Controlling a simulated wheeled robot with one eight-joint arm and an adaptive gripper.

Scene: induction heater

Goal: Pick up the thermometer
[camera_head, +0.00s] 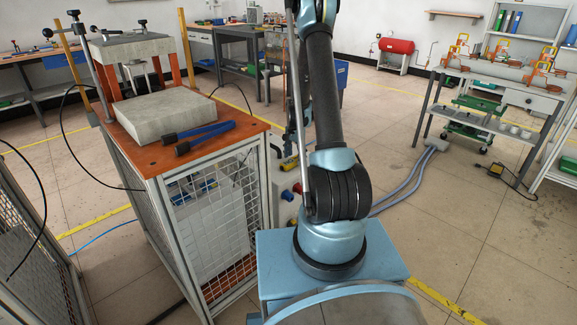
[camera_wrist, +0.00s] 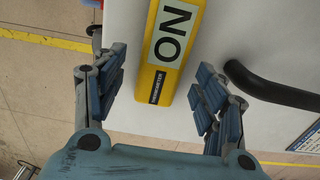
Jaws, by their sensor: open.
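The thermometer is a yellow device (camera_wrist: 156,82) with a pale display reading "ON" and a dark label, in the upper middle of the wrist view. It lies against a white surface, and its upper end is cut off by the frame. My gripper (camera_wrist: 160,66) is open, with one blue-padded finger on each side of the thermometer's lower part. Gaps show between both fingers and the device; I cannot tell the depth between them. In the head view my arm hides most of the gripper, and a small yellow piece (camera_head: 289,163) beside it may be the thermometer.
A thick black tube (camera_wrist: 270,88) runs close to the right finger. In the head view, an orange-topped caged bench (camera_head: 245,127) with a grey slab and blue-handled tongs (camera_head: 200,134) stands left of my arm. Red and blue knobs (camera_head: 297,188) stick out beside it.

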